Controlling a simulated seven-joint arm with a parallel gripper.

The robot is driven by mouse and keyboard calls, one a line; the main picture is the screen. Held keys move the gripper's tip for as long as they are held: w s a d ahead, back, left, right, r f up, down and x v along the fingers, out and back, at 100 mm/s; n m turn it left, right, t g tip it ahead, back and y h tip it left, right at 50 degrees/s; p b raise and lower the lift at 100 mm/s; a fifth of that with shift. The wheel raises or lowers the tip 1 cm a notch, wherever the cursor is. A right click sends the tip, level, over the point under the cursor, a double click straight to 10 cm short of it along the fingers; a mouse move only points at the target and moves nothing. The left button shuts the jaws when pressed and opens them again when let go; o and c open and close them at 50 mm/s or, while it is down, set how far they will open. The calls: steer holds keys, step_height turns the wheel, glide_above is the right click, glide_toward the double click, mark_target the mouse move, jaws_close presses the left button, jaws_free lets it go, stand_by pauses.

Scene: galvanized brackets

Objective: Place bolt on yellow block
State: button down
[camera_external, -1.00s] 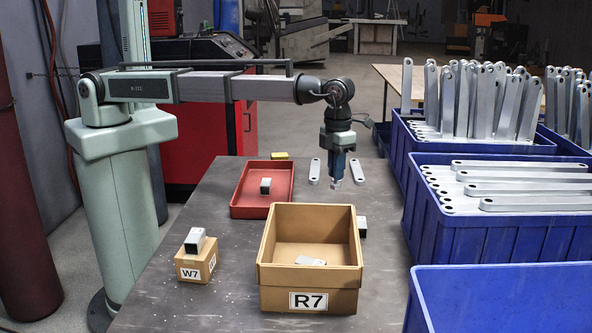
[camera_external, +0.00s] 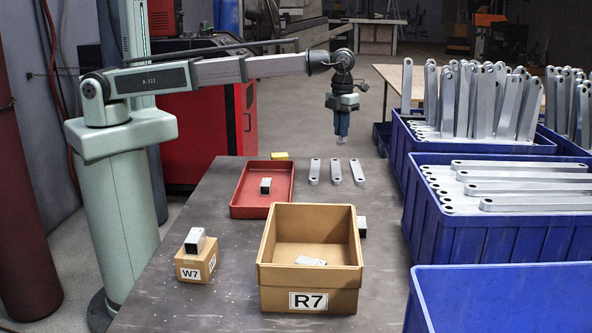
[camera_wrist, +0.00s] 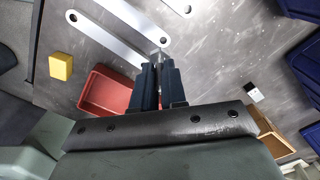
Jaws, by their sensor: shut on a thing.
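The yellow block (camera_external: 280,156) sits at the far edge of the table, behind the red tray. In the wrist view the yellow block (camera_wrist: 61,66) lies to the left, well apart from my gripper. My gripper (camera_external: 340,143) hangs pointing down above the far part of the table, to the right of the block. In the wrist view my gripper (camera_wrist: 158,60) is shut on a small silvery piece, which appears to be the bolt (camera_wrist: 158,54). Most of it is hidden between the fingers.
Flat metal brackets (camera_external: 336,172) lie on the table below my gripper. A red tray (camera_external: 233,205) holds a small metal block. A cardboard box (camera_external: 310,275) marked R7 and a small box (camera_external: 187,272) marked W7 stand nearer. Blue crates (camera_external: 430,225) line the right side.

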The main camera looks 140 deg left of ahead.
steer(key=s+a+r+n, duration=0.1)
steer(key=s+a, duration=0.2)
steer(key=s, duration=0.8)
steer(key=n, duration=1.6)
glide_above(280, 154)
steer(key=shift+d, duration=0.15)
steer(key=shift+f, duration=4.85)
steer(key=shift+f, duration=0.1)
